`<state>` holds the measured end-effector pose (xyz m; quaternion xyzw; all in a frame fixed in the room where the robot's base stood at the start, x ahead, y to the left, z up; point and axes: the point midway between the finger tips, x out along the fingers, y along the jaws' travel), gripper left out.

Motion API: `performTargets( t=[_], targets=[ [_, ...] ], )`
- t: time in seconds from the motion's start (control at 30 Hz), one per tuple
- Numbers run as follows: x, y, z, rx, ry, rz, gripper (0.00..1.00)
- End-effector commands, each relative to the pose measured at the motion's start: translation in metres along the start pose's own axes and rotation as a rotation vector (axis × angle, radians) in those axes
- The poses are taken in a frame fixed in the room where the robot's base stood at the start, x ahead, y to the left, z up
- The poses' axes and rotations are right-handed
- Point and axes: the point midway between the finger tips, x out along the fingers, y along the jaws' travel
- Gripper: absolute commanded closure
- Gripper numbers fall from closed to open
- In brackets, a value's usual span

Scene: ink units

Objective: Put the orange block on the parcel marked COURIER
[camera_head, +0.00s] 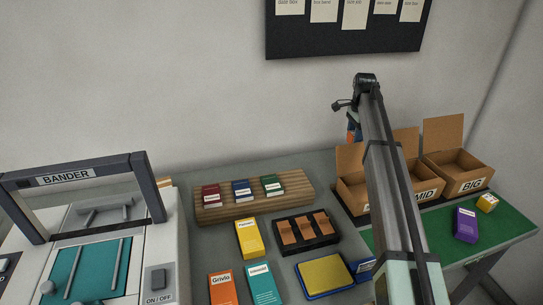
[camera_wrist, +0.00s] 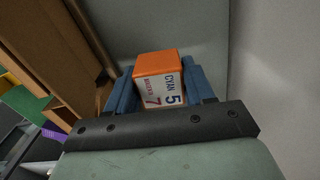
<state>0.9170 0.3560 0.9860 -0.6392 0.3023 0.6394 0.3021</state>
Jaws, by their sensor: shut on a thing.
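My gripper (camera_wrist: 164,88) is shut on the orange block (camera_wrist: 158,63), with a blue finger on each side of it. The block's white label reads CYAN 5 and a second word with 7. In the head view, my gripper (camera_head: 353,130) is high in front of the back wall, behind the left cardboard box, and mostly hidden by my arm. Only a sliver of orange shows there. I can read no COURIER marking in either view.
Open cardboard boxes marked MID (camera_head: 424,196) and BIG (camera_head: 471,185) stand at the right; another is partly behind my arm. A purple box (camera_head: 465,228) and yellow cube (camera_head: 487,203) lie on the green mat (camera_head: 510,222). A bander (camera_head: 75,225) stands left.

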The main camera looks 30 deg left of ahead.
Motion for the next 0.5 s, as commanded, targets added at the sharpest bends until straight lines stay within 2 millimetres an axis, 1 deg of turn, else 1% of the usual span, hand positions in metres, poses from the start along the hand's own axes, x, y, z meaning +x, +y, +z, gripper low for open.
performTargets(
  t=[0.07,0.17,0.27,0.37,0.4,0.47,0.5],
  targets=[
    [-0.002,0.000,0.000,0.000,0.000,0.000,0.77],
    [-0.002,-0.002,0.006,-0.007,0.000,0.000,0.77],
    [-0.002,-0.007,0.024,-0.026,0.000,0.000,0.77],
    [-0.002,-0.015,0.055,-0.060,0.000,-0.001,0.77],
    [-0.002,-0.019,0.070,-0.078,0.000,-0.001,0.77],
    [-0.003,-0.024,0.096,-0.106,0.000,-0.002,0.77],
    [-0.004,-0.027,0.113,-0.124,0.001,-0.003,0.77]
  ],
)
